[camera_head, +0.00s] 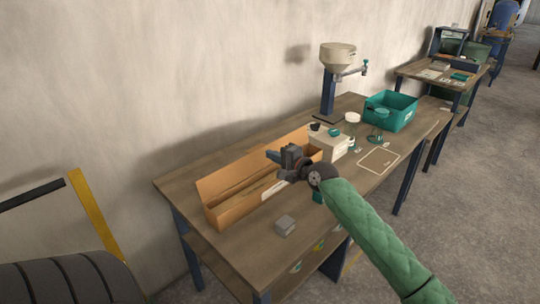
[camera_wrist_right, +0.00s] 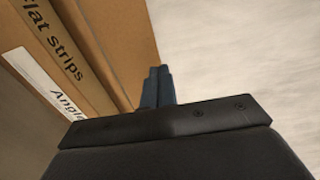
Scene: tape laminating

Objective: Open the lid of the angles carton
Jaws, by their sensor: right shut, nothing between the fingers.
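A long, low cardboard carton (camera_head: 222,216) lies on the workbench in the head view, with a tall brown panel standing along its back side. In the right wrist view brown cardboard (camera_wrist_right: 115,35) fills the upper left, with the printed words "Flat strips" and a white label (camera_wrist_right: 45,85) starting "Angle". My right gripper (camera_head: 272,156) is over the right part of the carton, fingers shut and empty. In the right wrist view its dark blue fingertips (camera_wrist_right: 157,85) are together beside the cardboard's edge; contact cannot be told. My left gripper is not in view.
The workbench (camera_head: 180,182) stands against a pale wall. A cream box (camera_head: 328,146), small jars and a teal bin (camera_head: 391,110) stand to the right of the carton. A hopper on a post (camera_head: 338,56) rises behind.

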